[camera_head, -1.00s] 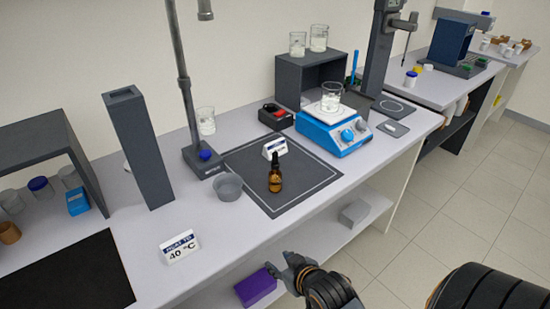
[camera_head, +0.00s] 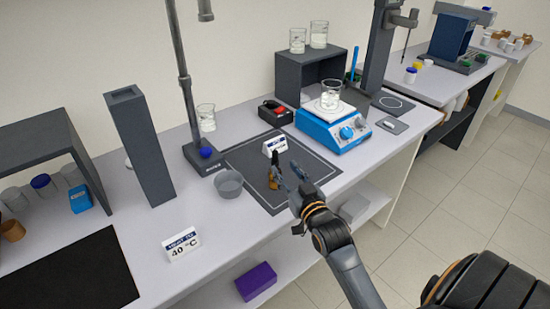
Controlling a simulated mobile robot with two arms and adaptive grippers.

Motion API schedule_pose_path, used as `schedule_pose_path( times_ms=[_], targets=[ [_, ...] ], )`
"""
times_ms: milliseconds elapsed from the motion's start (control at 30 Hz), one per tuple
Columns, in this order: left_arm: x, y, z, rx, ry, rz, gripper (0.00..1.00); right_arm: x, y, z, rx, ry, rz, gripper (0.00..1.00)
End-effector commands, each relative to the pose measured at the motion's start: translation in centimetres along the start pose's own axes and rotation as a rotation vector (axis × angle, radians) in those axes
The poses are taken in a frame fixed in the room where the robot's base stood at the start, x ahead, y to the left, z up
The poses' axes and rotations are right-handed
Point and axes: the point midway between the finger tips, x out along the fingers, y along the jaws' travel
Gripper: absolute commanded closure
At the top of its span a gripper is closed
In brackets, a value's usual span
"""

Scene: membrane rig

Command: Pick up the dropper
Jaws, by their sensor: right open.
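The dropper (camera_head: 273,176) is a small amber bottle with a black top. It stands upright on the dark mat (camera_head: 238,156) with a pale outline, and its right side is partly hidden by my right gripper. My right gripper (camera_head: 286,184) is open, its fingers just at the right of the dropper. I cannot tell whether a finger touches it. My left gripper is not in view.
A blue hotplate (camera_head: 333,130) with a beaker is at the back right. A stand (camera_head: 203,158) rises behind the bowl. A "40 °C" sign (camera_head: 181,245) is near the front edge.

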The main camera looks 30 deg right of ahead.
Motion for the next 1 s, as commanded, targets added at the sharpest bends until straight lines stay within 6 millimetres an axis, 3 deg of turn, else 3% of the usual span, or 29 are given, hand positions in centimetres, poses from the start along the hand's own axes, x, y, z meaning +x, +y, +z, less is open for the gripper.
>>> schedule_pose_path(
  times_ms=[100,333,633,967,1000],
  targets=[
    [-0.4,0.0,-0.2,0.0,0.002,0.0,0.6,1.7,0.0,-0.1,-0.001,-0.001,-0.001,0.59],
    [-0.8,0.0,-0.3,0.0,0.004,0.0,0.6,3.2,-0.1,0.0,-0.001,-0.002,-0.001,0.59],
    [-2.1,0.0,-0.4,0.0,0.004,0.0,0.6,7.0,-0.2,0.3,0.0,-0.002,-0.001,0.59],
    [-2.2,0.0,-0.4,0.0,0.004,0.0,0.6,7.7,-0.2,0.5,-0.001,-0.001,-0.001,0.59],
    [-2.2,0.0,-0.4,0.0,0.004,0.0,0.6,7.7,-0.2,0.5,-0.001,-0.001,-0.001,0.63]
  ],
)
